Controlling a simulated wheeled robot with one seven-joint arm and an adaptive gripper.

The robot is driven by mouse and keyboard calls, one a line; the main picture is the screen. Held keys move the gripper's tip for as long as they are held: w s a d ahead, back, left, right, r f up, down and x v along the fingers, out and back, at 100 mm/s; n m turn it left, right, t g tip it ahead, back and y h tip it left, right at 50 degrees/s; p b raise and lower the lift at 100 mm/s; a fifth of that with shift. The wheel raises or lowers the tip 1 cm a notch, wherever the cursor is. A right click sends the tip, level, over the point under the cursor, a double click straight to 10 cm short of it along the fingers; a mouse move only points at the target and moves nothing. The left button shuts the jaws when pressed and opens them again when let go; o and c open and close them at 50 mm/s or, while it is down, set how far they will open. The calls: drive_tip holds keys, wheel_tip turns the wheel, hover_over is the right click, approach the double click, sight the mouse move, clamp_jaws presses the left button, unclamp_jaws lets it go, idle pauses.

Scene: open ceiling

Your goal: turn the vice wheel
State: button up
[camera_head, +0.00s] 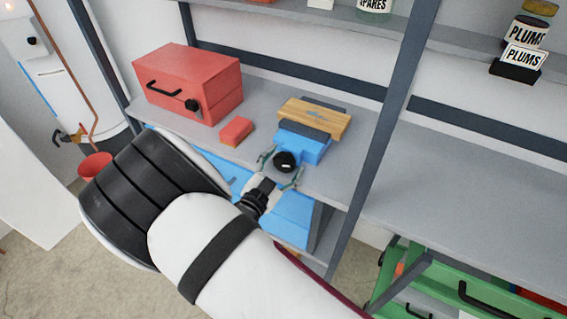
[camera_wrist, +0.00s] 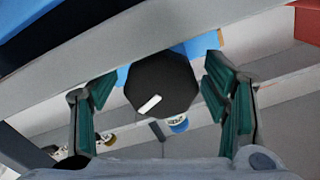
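The vice (camera_head: 303,147) is blue and sits at the front edge of the grey shelf, with a wooden block (camera_head: 314,118) in its jaws. Its black wheel (camera_head: 286,161) faces me at the front. In the wrist view the wheel (camera_wrist: 160,82) is a dark many-sided knob with a white mark. My gripper (camera_head: 279,168) is open, with one green finger on each side of the wheel. In the wrist view a gap shows between the wheel and each finger. How deep the wheel sits between the fingers is hard to tell.
A red box (camera_head: 190,82) with a black handle and a small red-orange block (camera_head: 236,131) stand left of the vice. A dark shelf post (camera_head: 382,115) rises to the right. Blue panels (camera_head: 290,218) lie below the shelf edge. The shelf right of the post is clear.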

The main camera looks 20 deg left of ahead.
drive_tip(key=shift+s, duration=0.1)
drive_tip(key=s+a, duration=0.1)
drive_tip(key=s, duration=1)
drive_tip(key=shift+s, duration=0.35)
drive_tip(key=shift+s+p, duration=0.1)
drive_tip(key=shift+p, duration=0.25)
drive_tip(key=w+n+p, duration=0.1)
drive_tip(key=w, duration=0.2)
drive_tip(key=w+n+p, duration=0.1)
drive_tip(key=w+n, duration=0.1)
drive_tip(key=w, duration=0.2)
drive_tip(key=w+d+n+p, duration=0.1)
drive_tip(key=w, duration=0.2)
drive_tip(key=shift+w+n, duration=0.35)
drive_tip(key=shift+n, duration=0.05)
drive_tip(key=shift+w, duration=0.7)
drive_tip(key=c, duration=1.2)
